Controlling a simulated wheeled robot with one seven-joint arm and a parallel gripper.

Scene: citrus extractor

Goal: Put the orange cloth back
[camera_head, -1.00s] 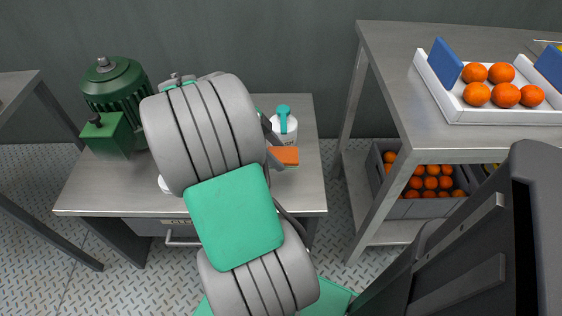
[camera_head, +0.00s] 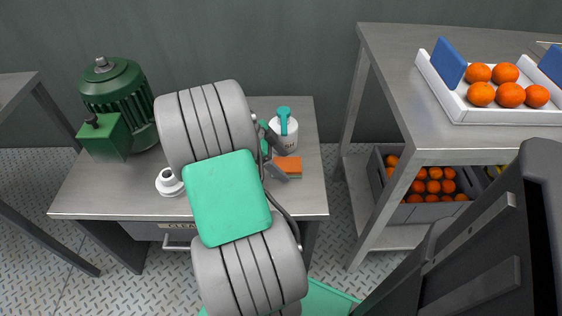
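An orange folded piece (camera_head: 290,165), which looks like the orange cloth, lies on the right part of the steel bench (camera_head: 308,195). A thin green layer shows at its lower edge. My gripper (camera_head: 283,163) is at its left side, pointing right, with its two dark fingers spread apart. The lower finger overlaps the cloth's left edge in the picture. I cannot tell whether they touch. My arm hides the middle of the bench and most of the gripper's body.
A white bottle with a teal top (camera_head: 284,133) stands just behind the cloth. A white round fitting (camera_head: 169,182) and a green motor (camera_head: 120,100) are to the left. A partly hidden drawer (camera_head: 150,231) is under the bench. A taller table (camera_head: 410,80) with oranges stands right.

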